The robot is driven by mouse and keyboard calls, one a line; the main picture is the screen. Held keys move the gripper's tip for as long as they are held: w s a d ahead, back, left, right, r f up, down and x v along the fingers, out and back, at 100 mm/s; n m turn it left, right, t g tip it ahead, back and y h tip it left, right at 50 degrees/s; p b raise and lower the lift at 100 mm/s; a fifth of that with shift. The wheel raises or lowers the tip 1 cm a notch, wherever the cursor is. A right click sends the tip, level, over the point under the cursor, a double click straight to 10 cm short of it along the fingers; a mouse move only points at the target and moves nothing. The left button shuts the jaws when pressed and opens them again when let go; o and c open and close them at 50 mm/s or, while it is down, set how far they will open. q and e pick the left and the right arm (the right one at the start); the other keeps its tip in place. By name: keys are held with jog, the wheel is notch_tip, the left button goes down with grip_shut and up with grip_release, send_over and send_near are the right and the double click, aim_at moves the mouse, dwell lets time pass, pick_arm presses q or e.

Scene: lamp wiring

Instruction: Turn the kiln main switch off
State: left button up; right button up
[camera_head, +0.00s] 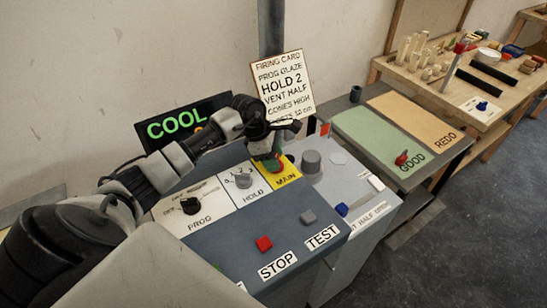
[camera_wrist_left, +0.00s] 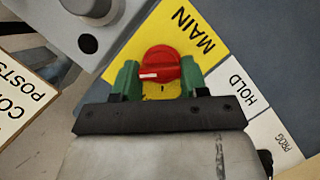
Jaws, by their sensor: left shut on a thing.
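The kiln main switch (camera_wrist_left: 165,66) is a red round knob on a yellow plate lettered MAIN (camera_wrist_left: 196,32). In the left wrist view a white pointer mark on the knob points left. The plate also shows in the head view (camera_head: 284,180), where my gripper hides most of the knob. My left gripper (camera_head: 268,161) reaches down onto the knob, with its green fingers on either side of it in the left wrist view (camera_wrist_left: 160,78). It is shut on the knob. My right gripper is not in view.
Beside MAIN are the HOLD dial (camera_head: 243,181) and PROG dial (camera_head: 190,205). In front are the red STOP button (camera_head: 264,243) and grey TEST button (camera_head: 308,216). The COOL display (camera_head: 177,124) and firing card (camera_head: 284,88) stand behind. A grey knob (camera_head: 311,161) is close on the right.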

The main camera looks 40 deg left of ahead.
pick_arm(q)
jog(key=n+b, duration=0.1)
jog(key=n, duration=0.1)
jog(key=n+t+y+b, duration=0.1)
jog(key=n, duration=0.1)
jog(key=shift+s+n+t, duration=0.15)
jog(key=shift+n+t, duration=0.15)
jog(key=shift+n, duration=0.1)
jog(key=n+b, duration=0.1)
jog(key=n+y+b, duration=0.1)
jog(key=n, duration=0.1)
jog(key=shift+d+f+n+t, duration=0.1)
jog(key=shift+d+n+t, duration=0.05)
jog(key=shift+n+t, duration=0.15)
jog(key=n+y+b, duration=0.2)
jog(key=n+b, duration=0.1)
jog(key=n, duration=0.2)
jog(key=shift+s+d, duration=0.1)
jog(key=shift+d, duration=0.05)
jog(key=shift+d+n+y+b, duration=0.1)
jog(key=shift+n+y+b, duration=0.85)
jog(key=shift+n, duration=0.95)
jog(key=shift+r, duration=0.2)
jog(key=o, duration=0.9)
